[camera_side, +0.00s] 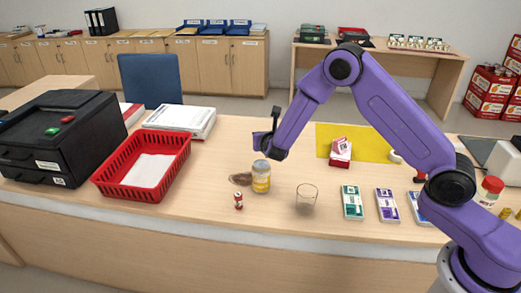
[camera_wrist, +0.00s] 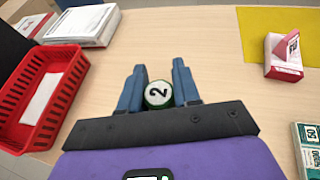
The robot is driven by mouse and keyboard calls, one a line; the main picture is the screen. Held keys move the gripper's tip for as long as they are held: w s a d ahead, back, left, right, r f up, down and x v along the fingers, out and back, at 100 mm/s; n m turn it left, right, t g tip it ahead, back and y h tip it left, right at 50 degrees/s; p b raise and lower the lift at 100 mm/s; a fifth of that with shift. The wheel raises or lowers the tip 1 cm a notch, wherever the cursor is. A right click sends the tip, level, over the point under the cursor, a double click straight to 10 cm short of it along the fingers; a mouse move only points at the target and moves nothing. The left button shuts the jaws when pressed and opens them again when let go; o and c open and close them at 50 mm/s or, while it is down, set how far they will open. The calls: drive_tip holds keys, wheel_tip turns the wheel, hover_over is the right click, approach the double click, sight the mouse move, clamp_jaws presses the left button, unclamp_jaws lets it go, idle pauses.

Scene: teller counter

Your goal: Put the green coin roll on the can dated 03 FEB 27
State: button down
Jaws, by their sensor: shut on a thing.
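My gripper (camera_wrist: 157,88) is shut on the green coin roll (camera_wrist: 157,95), whose pale end with a black 2 faces the wrist camera between the blue fingers. In the side view my gripper (camera_side: 266,143) is above the counter, and the roll cannot be made out there. A can with a yellow label and pale lid (camera_side: 261,177) stands upright just below my gripper in that picture. Its date is too small to read. I cannot tell whether the roll touches it. The can does not show in the wrist view.
A small red-and-white roll (camera_side: 238,201), a brown item (camera_side: 240,179) and a clear glass (camera_side: 306,199) are near the can. A red basket (camera_side: 143,170) stands left. Banded note bundles (camera_side: 352,202) lie right. A red-and-white box (camera_side: 340,152) sits by the yellow mat (camera_side: 372,148).

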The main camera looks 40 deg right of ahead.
drive_tip(key=w+f, duration=0.2)
drive_tip(key=f, duration=0.1)
drive_tip(key=shift+w+a+f, duration=0.1)
drive_tip(key=shift+w+f, duration=0.15)
drive_tip(key=shift+w, duration=0.15)
drive_tip(key=shift+f, duration=1.45)
drive_tip(key=shift+f, duration=0.15)
drive_tip(key=c, duration=0.8)
unclamp_jaws()
